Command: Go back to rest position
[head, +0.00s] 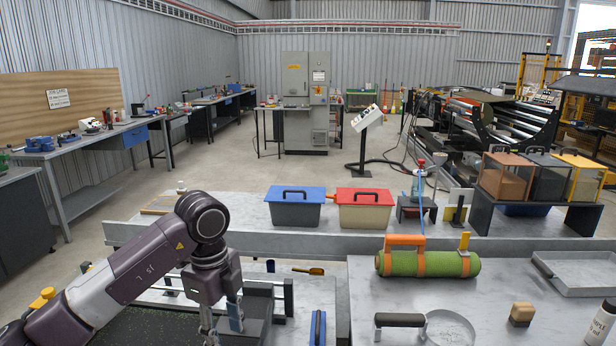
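My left arm comes in from the lower left, and its gripper (222,320) points down over the left part of the work surface. Its two fingers stand apart, and I see nothing held between them; the tips are near the bottom edge of the view. My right gripper and arm are not in view. A green turf roll (450,265) with orange bands and an orange handle lies on the right grey table (480,310), well clear of my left gripper.
A blue-lidded bin (295,212) and a red-lidded bin (365,215) stand behind. On the right table are a round dish (450,330), a wooden block (521,314), a metal tray (580,285) and a white bottle (601,325). Dark machine parts (262,325) lie close beside my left gripper.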

